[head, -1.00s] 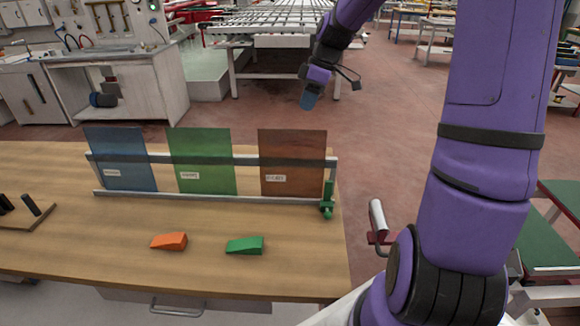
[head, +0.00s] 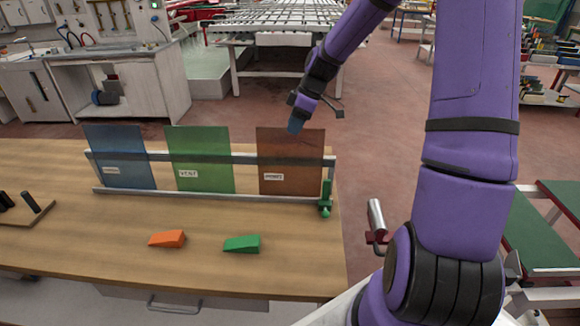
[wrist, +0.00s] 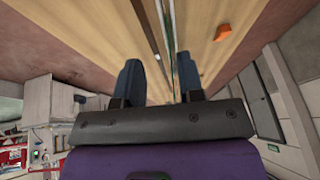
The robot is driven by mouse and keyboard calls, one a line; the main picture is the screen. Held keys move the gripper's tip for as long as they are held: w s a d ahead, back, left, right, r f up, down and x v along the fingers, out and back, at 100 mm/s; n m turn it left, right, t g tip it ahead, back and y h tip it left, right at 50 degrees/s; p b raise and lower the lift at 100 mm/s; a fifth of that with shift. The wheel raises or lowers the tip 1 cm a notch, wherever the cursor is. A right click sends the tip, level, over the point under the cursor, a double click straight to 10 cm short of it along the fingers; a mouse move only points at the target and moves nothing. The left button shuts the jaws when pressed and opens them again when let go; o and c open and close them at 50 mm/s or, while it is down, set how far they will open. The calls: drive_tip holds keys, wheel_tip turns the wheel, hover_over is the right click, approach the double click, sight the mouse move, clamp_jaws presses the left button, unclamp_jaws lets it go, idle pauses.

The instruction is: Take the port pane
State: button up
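Three tinted panes stand upright in a rack (head: 215,196) on the wooden bench: a blue pane (head: 118,150) at left, a green pane (head: 200,146) in the middle, and a brown pane (head: 290,150) at right. Each has a white label. The green one's seems to read VENT; I cannot read the others clearly, so I cannot tell which is the port pane. My gripper (head: 295,124) is at the top edge of the brown pane in the head view; contact cannot be told. In the wrist view my gripper (wrist: 158,72) has its two fingers apart, with thin pane edges between and beyond them.
An orange wedge (head: 167,239) and a green wedge (head: 242,244) lie on the bench (head: 110,225) in front of the rack. A green clamp-like piece (head: 326,200) stands at the rack's right end. A small board with dark pegs (head: 32,202) is at far left.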

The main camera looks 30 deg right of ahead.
sight(290, 139)
drive_tip(key=shift+x, duration=1.25)
drive_tip(key=shift+a+f, duration=0.25)
drive_tip(key=shift+f, duration=0.05)
drive_tip(key=shift+f, duration=0.25)
clamp_jaws()
